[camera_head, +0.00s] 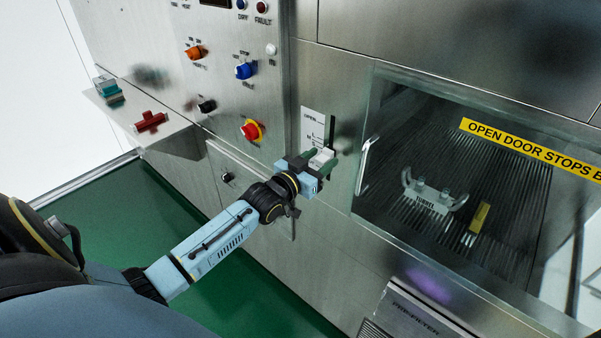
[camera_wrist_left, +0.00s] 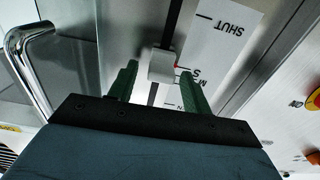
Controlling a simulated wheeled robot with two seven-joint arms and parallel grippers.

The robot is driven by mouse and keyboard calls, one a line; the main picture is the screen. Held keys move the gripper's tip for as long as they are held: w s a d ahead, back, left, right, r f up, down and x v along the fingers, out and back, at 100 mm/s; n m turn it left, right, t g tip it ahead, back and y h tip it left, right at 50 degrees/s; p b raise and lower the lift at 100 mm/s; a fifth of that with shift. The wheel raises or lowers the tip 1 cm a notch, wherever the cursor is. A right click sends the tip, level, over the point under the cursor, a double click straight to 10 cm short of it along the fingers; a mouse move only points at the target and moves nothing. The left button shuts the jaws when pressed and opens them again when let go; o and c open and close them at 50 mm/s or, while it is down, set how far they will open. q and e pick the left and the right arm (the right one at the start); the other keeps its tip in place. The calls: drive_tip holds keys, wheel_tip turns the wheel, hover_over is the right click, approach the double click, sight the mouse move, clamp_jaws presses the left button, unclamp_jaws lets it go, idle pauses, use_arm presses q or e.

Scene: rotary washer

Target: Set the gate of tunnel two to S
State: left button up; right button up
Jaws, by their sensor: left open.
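The gate slider knob (camera_wrist_left: 161,66), a pale block with a small red pointer, sits on a dark vertical slot. The white scale plate (camera_wrist_left: 222,40) beside it reads SHUT, S, M and further marks; the red pointer is at or very near the S mark. My right gripper is out of view.
A glass door (camera_head: 470,190) with a metal handle (camera_head: 366,165) is right of the slot. Knobs, including a red-yellow one (camera_head: 251,130) and a blue one (camera_head: 244,71), are up left. A side shelf (camera_head: 165,132) holds a red part (camera_head: 151,121). Green floor below is clear.

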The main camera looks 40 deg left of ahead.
use_arm(q)
drive_tip(key=s, duration=1.2)
drive_tip(key=shift+a, duration=0.45)
drive_tip(key=shift+s+r, duration=0.1)
